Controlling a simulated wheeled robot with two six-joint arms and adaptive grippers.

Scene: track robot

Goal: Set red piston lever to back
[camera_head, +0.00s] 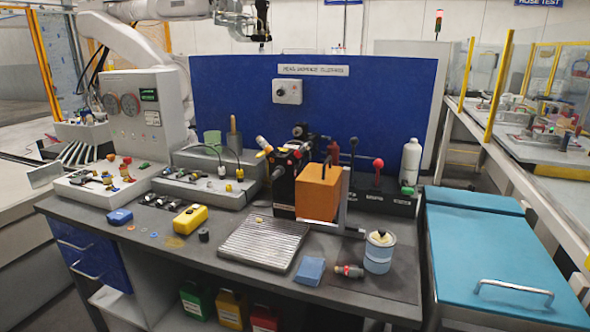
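A lever with a red ball knob (378,163) stands on a black control box (385,200) at the back right of the workbench. Its short shaft looks about upright from here; I cannot tell how far it leans forward or back. A taller lever with a black knob (354,143) stands to its left on the same box. The box has small white labels, too small to read. Neither of my grippers shows in this view.
An orange block (318,192) on a black machine stands left of the levers, and a white bottle (411,162) right of them. A blue-grey can (378,252) stands in front. A blue panel (225,95) rises behind. A blue-topped cart (500,262) is at right.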

